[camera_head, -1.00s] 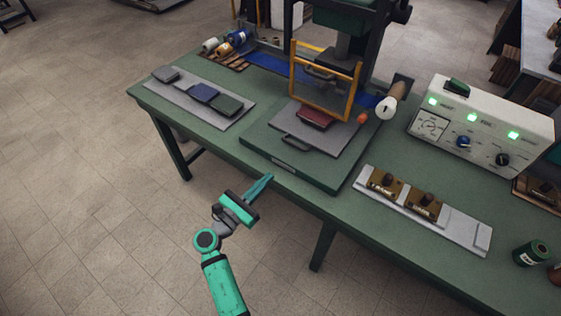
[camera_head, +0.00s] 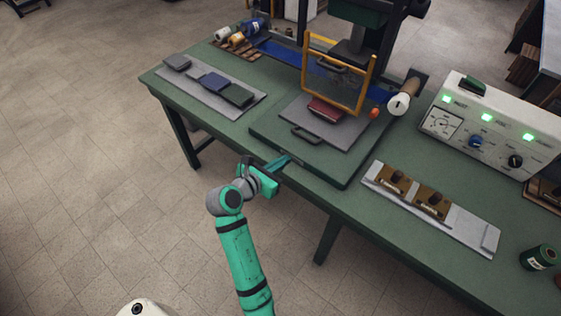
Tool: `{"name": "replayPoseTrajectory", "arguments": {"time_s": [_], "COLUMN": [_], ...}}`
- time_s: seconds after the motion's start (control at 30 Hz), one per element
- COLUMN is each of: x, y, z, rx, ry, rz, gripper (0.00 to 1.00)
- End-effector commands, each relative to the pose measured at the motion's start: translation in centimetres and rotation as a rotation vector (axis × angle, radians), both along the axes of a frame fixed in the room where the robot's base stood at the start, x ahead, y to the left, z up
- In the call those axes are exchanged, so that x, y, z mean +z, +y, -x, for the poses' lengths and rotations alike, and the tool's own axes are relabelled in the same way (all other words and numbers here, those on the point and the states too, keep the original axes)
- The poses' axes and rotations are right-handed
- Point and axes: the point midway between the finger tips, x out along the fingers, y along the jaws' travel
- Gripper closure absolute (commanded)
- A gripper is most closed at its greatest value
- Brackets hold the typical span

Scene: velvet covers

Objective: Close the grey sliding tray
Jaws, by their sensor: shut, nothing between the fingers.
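The grey sliding tray (camera_head: 338,134) lies on a dark green base plate (camera_head: 265,130) on the bench. Its dark handle (camera_head: 306,134) is at the front edge, facing me. A dark red block (camera_head: 326,110) rests on the tray towards its back. An orange-framed clear guard (camera_head: 335,80) stands upright over the back of the tray. My gripper (camera_head: 280,163) is shut and empty, at the front edge of the base plate, a little in front of the handle. I cannot tell whether its tips touch the plate.
A grey strip with several dark pads (camera_head: 212,90) lies left. A control box (camera_head: 490,125) with green lights stands right. A pale strip with brown blocks (camera_head: 430,207) lies front right. An orange knob (camera_head: 375,112) is beside the guard. Floor in front of the bench is clear.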

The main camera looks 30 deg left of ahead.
Motion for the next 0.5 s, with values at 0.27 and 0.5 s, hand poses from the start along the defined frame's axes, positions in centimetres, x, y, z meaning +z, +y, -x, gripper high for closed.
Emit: {"name": "replayPoseTrajectory", "arguments": {"time_s": [0.27, 0.5], "x": [-1.9, -1.7], "y": [-0.6, -0.5], "z": [-5.1, -8.2], "rx": [-0.004, 0.003], "ry": [-0.001, -0.003], "rz": [0.003, 0.001], "gripper": [1.00, 1.00]}}
